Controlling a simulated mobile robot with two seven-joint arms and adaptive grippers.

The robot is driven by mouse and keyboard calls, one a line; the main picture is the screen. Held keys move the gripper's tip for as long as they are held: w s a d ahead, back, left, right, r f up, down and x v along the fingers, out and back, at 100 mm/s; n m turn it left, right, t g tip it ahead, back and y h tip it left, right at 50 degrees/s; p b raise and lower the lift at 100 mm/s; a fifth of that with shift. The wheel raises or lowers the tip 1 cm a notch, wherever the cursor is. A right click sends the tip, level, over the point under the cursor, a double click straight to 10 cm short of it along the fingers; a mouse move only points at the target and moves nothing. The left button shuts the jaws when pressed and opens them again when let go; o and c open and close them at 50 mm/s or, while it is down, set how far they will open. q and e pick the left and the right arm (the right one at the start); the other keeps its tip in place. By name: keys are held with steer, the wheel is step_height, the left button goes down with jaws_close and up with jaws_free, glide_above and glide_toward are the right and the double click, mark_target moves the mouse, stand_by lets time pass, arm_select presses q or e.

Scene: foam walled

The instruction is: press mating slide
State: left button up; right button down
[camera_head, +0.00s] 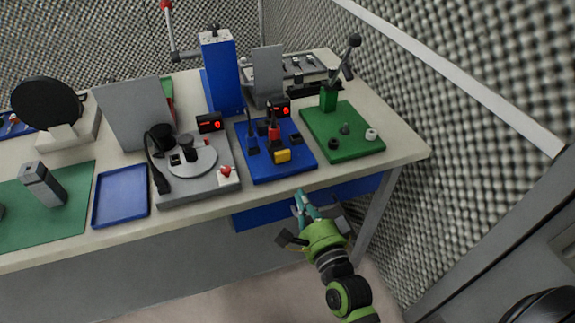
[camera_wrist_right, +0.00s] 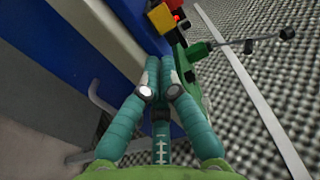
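I cannot tell for sure which part is the mating slide. A blue base plate (camera_head: 262,171) on the bench holds a yellow block (camera_head: 283,155), a red part (camera_head: 274,133) and small dark posts. A green base plate (camera_head: 352,149) to its right carries a lever with a dark knob (camera_head: 355,40), a white ring (camera_head: 371,134) and a dark ring (camera_head: 334,143). My right gripper (camera_head: 303,200) is in front of the bench edge, apart from these parts. Its teal fingers (camera_wrist_right: 160,68) lie close together in the wrist view, with nothing seen held. My left gripper is out of view.
A tall blue press column (camera_head: 221,76) with a red-knobbed lever stands behind. Left are a grey fixture (camera_head: 205,190) with a round plate, a blue tray (camera_head: 121,168) and a green mat (camera_head: 75,218). A foam wall (camera_head: 440,110) bounds the bench's right side.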

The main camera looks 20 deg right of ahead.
mark_target(283, 159)
steer(key=w+p, duration=0.1)
steer(key=w, duration=0.9)
steer(key=shift+a, duration=0.2)
steer(key=shift+w, duration=0.25)
steer(key=shift+w, duration=1.55)
steer(key=shift+r, duration=0.1)
